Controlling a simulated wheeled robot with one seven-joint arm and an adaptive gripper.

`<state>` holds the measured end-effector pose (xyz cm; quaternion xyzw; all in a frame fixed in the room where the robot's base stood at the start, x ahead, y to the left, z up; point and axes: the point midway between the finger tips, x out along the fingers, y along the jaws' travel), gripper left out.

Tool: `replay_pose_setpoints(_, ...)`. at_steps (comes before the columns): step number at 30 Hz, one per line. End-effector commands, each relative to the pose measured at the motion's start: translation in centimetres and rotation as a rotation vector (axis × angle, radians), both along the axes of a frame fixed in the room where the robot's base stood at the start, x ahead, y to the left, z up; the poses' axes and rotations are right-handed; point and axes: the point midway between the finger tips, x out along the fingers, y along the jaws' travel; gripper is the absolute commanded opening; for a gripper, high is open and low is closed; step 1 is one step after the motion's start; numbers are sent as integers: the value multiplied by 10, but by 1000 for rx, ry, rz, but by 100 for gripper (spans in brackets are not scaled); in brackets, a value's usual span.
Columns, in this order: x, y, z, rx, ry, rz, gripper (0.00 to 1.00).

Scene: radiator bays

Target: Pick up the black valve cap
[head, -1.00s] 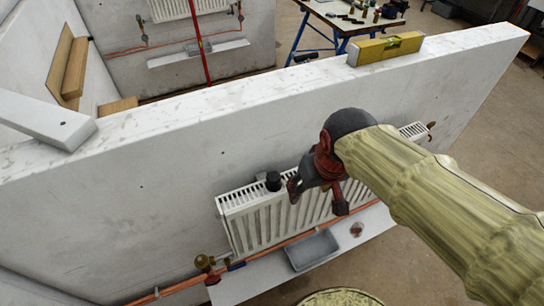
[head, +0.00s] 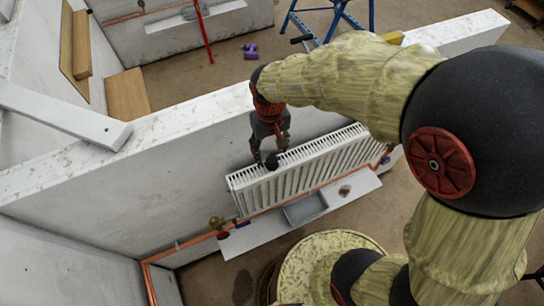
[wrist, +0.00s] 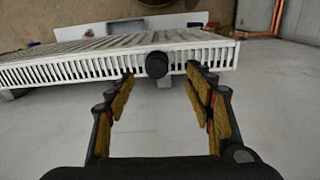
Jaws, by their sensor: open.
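The black valve cap (head: 271,162) stands on top of the white radiator (head: 300,160), near its left end. In the wrist view the cap (wrist: 157,64) is a round black piece at the radiator's grilled top edge. My gripper (head: 271,158) is above the radiator, pointing down, with its fingers near the cap. In the wrist view the open fingers (wrist: 160,75) are spread, one to each side below the cap. The cap lies close to the line between the fingertips, and nothing is held. Whether a fingertip touches the radiator is hard to tell.
The white partition wall (head: 110,165) stands close behind the radiator. Below are a white shelf (head: 262,228) with a grey tray (head: 305,209) and copper pipe (head: 190,241). A white board (head: 65,117) lies across the wall top at left.

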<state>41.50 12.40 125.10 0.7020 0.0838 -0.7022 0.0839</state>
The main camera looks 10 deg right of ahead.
Motion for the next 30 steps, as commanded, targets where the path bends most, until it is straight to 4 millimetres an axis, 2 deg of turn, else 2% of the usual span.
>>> replay_pose_setpoints(16,3,-5,-65,0,2,0,53)
replay_pose_setpoints(25,3,-5,-70,0,-1,0,53)
replay_pose_setpoints(30,3,-5,-70,0,-1,0,44)
